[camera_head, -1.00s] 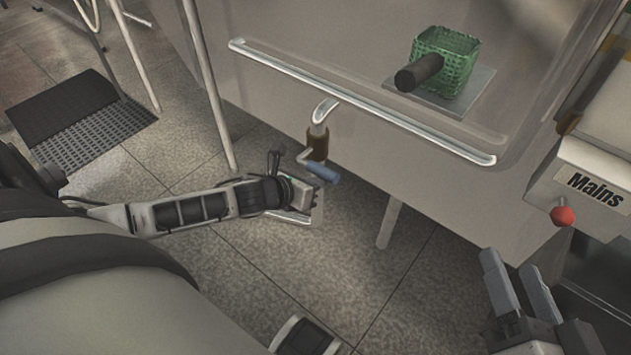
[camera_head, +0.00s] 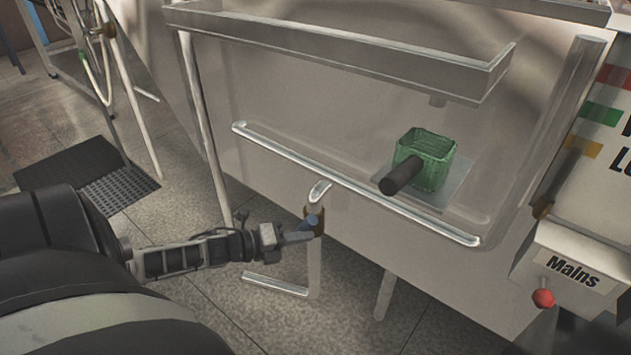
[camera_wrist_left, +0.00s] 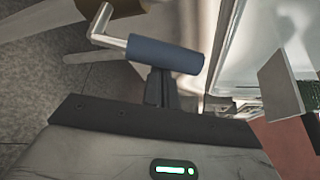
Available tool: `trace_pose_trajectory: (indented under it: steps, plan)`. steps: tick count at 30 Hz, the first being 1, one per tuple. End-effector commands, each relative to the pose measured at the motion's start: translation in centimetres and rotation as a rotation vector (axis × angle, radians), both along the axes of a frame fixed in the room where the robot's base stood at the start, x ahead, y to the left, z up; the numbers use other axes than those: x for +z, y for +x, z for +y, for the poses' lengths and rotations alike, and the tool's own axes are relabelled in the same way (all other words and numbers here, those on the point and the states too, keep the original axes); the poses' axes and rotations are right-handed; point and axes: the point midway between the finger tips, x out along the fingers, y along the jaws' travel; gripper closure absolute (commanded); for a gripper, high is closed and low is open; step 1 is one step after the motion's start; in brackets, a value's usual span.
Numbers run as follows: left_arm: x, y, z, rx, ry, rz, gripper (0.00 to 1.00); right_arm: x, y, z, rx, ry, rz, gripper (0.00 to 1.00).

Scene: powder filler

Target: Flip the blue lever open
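The blue lever (camera_head: 314,223) sits on a bent metal crank at the brown valve collar (camera_head: 308,211), below the curved spout on the front of the machine. In the left wrist view the blue lever (camera_wrist_left: 165,54) lies nearly crosswise over my fingertips and hides their ends. My left gripper (camera_head: 298,236) is at the lever, its two fingers close together, with no visible gap holding the lever between them. In the wrist view the left gripper (camera_wrist_left: 161,88) looks shut, with the lever across it; whether it touches cannot be told. My right gripper is out of view.
A long metal rail (camera_head: 350,183) runs above the valve. A green basket (camera_head: 428,160) and a black cylinder (camera_head: 402,177) are on a small plate. A "Mains" box (camera_head: 570,270) with a red knob (camera_head: 543,298) stands right. Metal legs stand near the arm.

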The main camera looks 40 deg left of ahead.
Motion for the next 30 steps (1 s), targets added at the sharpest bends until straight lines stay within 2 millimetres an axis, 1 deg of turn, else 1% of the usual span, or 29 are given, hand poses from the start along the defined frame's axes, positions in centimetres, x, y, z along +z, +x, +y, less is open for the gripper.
trace_pose_trajectory:
  steps: [1,4,9,14,21,30]
  plan:
    - [0.1,0.1,0.5,0.005,-0.043,-0.005,1.0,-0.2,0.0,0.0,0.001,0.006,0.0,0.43]
    - [0.4,0.1,1.0,0.005,-0.134,-0.013,1.0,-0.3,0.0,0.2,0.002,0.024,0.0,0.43]
    - [0.9,0.0,1.9,0.003,-0.27,-0.024,1.0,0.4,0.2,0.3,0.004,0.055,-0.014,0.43]
    - [1.2,0.0,2.7,0.005,-0.373,-0.033,1.0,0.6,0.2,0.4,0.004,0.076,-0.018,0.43]
    - [1.5,-0.1,3.3,0.003,-0.37,-0.031,1.0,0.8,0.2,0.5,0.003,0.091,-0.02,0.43]
    - [1.5,-0.1,3.6,0.004,-0.367,-0.031,1.0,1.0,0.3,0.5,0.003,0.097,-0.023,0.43]
